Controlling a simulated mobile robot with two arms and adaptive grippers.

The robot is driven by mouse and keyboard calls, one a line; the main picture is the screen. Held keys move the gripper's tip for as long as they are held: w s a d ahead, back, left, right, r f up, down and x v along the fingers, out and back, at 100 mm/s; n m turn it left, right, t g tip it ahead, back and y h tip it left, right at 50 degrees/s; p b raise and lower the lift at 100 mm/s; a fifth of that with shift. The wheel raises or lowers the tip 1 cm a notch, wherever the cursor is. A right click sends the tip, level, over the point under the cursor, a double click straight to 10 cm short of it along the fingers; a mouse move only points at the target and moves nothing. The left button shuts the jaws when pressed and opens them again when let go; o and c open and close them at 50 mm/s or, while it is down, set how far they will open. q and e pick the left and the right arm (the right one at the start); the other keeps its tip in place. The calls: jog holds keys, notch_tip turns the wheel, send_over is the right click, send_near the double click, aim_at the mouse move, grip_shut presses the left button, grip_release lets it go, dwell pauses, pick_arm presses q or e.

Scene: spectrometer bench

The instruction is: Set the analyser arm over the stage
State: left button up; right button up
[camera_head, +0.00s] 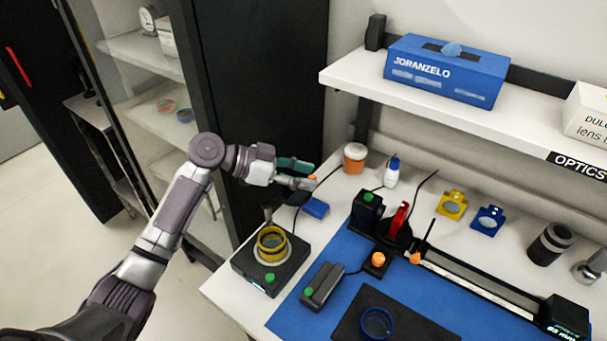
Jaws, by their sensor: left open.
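My left gripper (305,174) is open at the back left of the bench, with its fingers apart. A small orange tip (312,178) shows right at the fingers; I cannot tell whether they touch it. It may be the end of the analyser arm, which is mostly hidden behind the gripper. A short dark post (267,212) stands below the gripper, behind a black unit (243,265) with a green button. A yellow ring (272,238) sits on this unit, which looks like the stage. Nothing visibly covers the ring. My right gripper is not in view.
A shelf (350,80) overhangs the back.

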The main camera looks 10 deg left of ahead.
pick_arm(q)
notch_tip(320, 180, up, 10)
dwell(0.6)
jog(key=shift+c, duration=0.3)
